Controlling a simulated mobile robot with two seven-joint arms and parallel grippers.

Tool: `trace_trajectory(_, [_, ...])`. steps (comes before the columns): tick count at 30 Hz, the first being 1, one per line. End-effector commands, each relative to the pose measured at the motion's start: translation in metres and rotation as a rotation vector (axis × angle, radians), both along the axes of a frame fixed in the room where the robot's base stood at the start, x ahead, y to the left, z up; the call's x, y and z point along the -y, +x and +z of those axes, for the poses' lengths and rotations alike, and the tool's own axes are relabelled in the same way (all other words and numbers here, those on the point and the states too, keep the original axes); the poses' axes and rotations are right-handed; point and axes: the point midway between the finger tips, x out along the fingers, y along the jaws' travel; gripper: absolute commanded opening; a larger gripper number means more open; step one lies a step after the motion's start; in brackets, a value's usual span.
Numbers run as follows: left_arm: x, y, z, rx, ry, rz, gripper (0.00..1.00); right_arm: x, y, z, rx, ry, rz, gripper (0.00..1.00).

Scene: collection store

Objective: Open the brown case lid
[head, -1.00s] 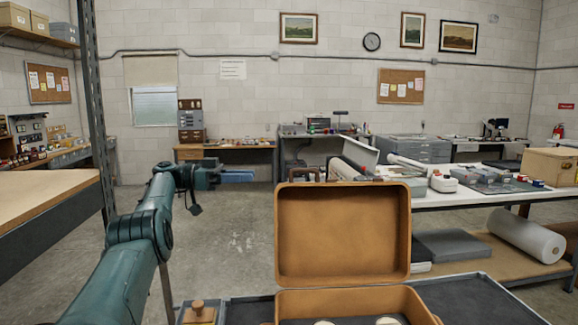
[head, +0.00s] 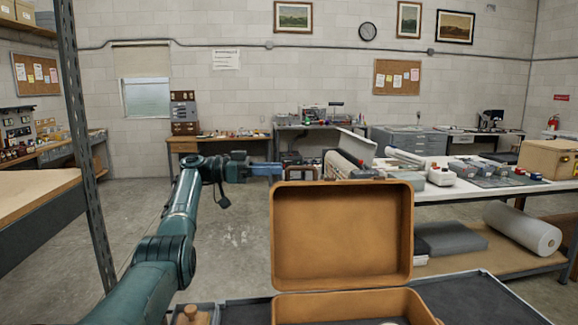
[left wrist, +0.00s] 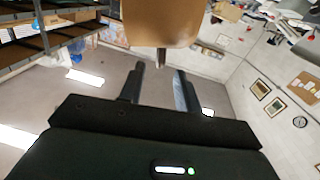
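The brown case (head: 350,302) stands open on a dark surface at the bottom of the head view. Its lid (head: 342,235) stands upright with the tan inner side facing me. My left gripper (head: 275,169) is level with the lid's upper left corner, just above it in the picture. In the left wrist view, my left gripper (left wrist: 161,84) has its two fingers apart with nothing between them. The brown lid (left wrist: 165,20) lies beyond the fingertips, with a small grey latch-like piece (left wrist: 160,58) hanging from its edge. My right gripper is not in view.
The case stands on a dark tray-like top (head: 475,298). A wooden knob (head: 193,313) shows at the lower left. A white table (head: 435,192) with boxes and tools stands behind on the right. A metal post (head: 85,130) rises at the left. Open floor lies between.

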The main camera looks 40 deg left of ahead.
Motion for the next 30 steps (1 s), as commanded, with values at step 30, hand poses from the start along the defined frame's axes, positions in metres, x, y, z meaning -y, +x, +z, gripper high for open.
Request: trace_trajectory(30, [0.031, 0.034, 0.0, 0.0, 0.0, 0.001, 0.06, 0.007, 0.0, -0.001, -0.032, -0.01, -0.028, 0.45])
